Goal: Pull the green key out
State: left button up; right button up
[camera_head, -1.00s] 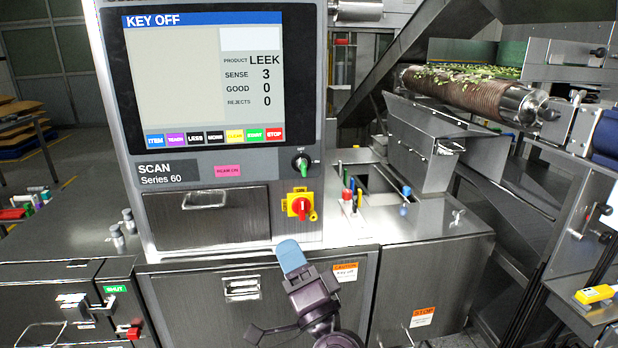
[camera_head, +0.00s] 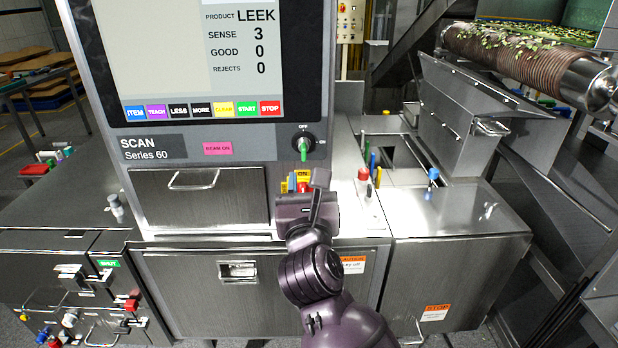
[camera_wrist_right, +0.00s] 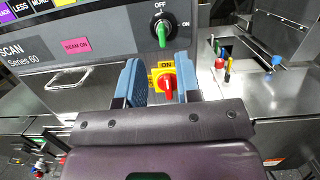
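The green key (camera_head: 304,147) sits in the round key switch on the front of the scanner panel, under the words OFF and ON. Its handle stands upright in the wrist view (camera_wrist_right: 161,34). My right gripper (camera_head: 305,190) is just below the key, in front of the red rotary knob (camera_wrist_right: 167,83) on its yellow plate. In the wrist view its two blue fingers (camera_wrist_right: 157,72) are apart, with the knob showing between them and the key above their tips. Nothing is held. My left gripper is not in view.
The scanner screen (camera_head: 205,60) overhangs at upper left. A drawer (camera_head: 200,205) is left of the gripper. On the steel counter at right stand a red-capped item (camera_head: 364,175) and a blue-topped one (camera_head: 433,175). A metal hopper (camera_head: 460,110) stands behind.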

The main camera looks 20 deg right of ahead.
aim_at(304, 157)
jog(key=shift+m, duration=0.3)
jog(key=shift+f+b+x, duration=0.2)
jog(key=shift+x, duration=0.65)
jog(key=shift+f+b+x, duration=0.15)
jog(key=shift+b+x, duration=0.05)
jog(key=shift+x, duration=0.65)
jog(key=shift+f+b+x, duration=0.2)
jog(key=shift+x, duration=0.7)
jog(key=shift+f+p+x, duration=0.15)
jog(key=shift+f+x, duration=0.1)
jog(key=shift+x, duration=0.8)
jog(key=shift+f+p+x, duration=0.15)
jog(key=shift+f+x, duration=0.05)
jog(key=shift+x, duration=0.9)
jog(key=shift+w+d, duration=0.1)
grip_shut()
jog(key=shift+s, duration=0.3)
